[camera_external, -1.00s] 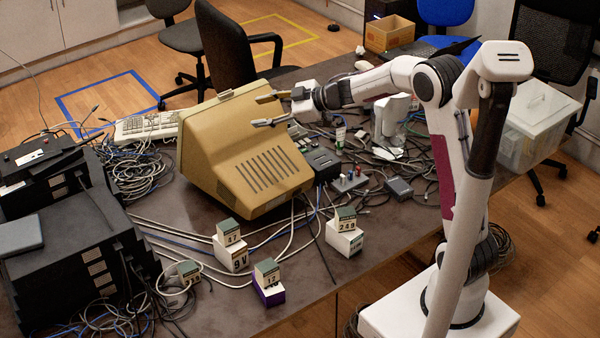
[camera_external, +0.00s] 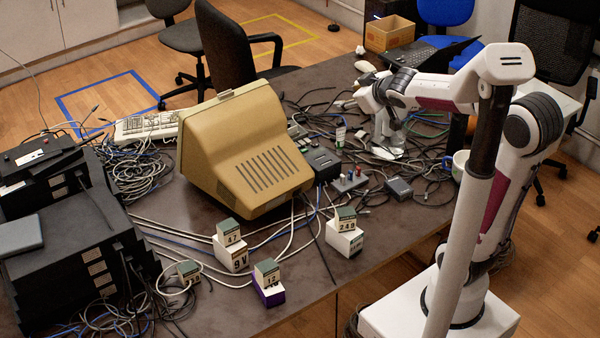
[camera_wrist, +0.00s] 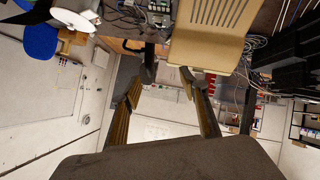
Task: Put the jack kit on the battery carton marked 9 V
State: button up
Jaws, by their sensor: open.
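The white carton marked 9 V (camera_external: 231,262) stands near the table's front edge. A small green-topped box marked 47 (camera_external: 230,236) sits on it. I cannot tell for sure which thing is the jack kit; a grey block with red and blue posts (camera_external: 349,181) lies to the right of the beige monitor. My gripper (camera_wrist: 167,66) is open and empty in the wrist view, fingers apart, with the upside-down monitor beyond. In the external view my wrist is over the back right of the table, well away from the 9 V carton; my fingertips cannot be made out there.
The beige monitor (camera_external: 240,160) fills the table's middle. A purple carton (camera_external: 268,293) and a white carton (camera_external: 343,243) also bear small boxes. A small box (camera_external: 188,272) lies among cables at left. Black equipment (camera_external: 85,235) crowds the left; tangled cables cover much of the table.

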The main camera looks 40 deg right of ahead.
jog(key=s+a+f+m+g, duration=0.1)
jog(key=s+f+g, duration=0.1)
jog(key=s, duration=0.6)
jog(key=s+a+f+m+g+y, duration=0.1)
jog(key=s+f, duration=0.3)
jog(key=s, duration=0.5)
jog(key=s+a+f+m+g+y, duration=0.1)
jog(key=s+a+f+g, duration=0.1)
jog(key=s, duration=0.6)
jog(key=shift+s+a+f+g, duration=0.3)
jog(key=shift+s+a+f, duration=0.15)
jog(key=shift+f, duration=0.45)
